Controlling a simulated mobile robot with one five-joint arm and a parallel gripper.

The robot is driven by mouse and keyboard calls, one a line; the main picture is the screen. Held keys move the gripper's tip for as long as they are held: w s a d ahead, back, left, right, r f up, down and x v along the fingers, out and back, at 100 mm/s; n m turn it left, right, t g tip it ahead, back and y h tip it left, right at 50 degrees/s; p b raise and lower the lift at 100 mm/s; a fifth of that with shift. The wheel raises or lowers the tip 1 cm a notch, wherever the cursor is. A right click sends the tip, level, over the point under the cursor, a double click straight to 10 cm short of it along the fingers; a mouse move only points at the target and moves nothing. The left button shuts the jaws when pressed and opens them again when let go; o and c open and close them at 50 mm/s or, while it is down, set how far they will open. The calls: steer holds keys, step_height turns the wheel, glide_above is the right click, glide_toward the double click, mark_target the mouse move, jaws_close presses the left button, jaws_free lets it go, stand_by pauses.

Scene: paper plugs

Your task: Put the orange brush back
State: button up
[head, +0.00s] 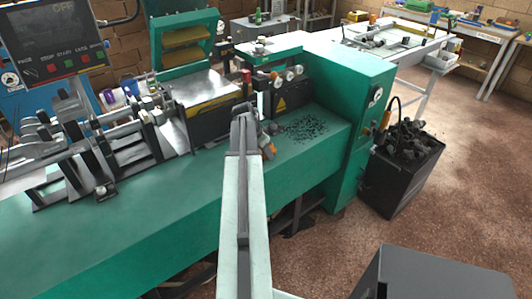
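My arm reaches up the middle of the head view, and its dark end with my gripper (243,122) is over the green machine bed. The fingers are too small and dark to make out, so I cannot tell whether they are open or shut. A small orange and grey item (268,149) shows just right of my arm's end, low over the bed; I cannot tell whether it touches my gripper. Another small orange item (385,119) shows upright at the right side of the green cabinet. Neither is clear enough to be sure it is the brush.
The green machine (130,235) fills the left and middle. Dark scraps (308,127) lie on its bed right of my arm. A black bin (399,183) full of dark pieces stands on the floor right of the cabinet (345,85). Open brown floor (475,190) lies farther right.

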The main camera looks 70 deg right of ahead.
steer(key=shift+o, duration=1.1)
steer(key=shift+s+a, duration=0.1)
steer(key=shift+r+p, duration=0.35)
steer(key=shift+p, duration=0.05)
steer(key=p+v, duration=1.1)
steer(key=shift+r, duration=0.4)
steer(key=shift+f, duration=0.1)
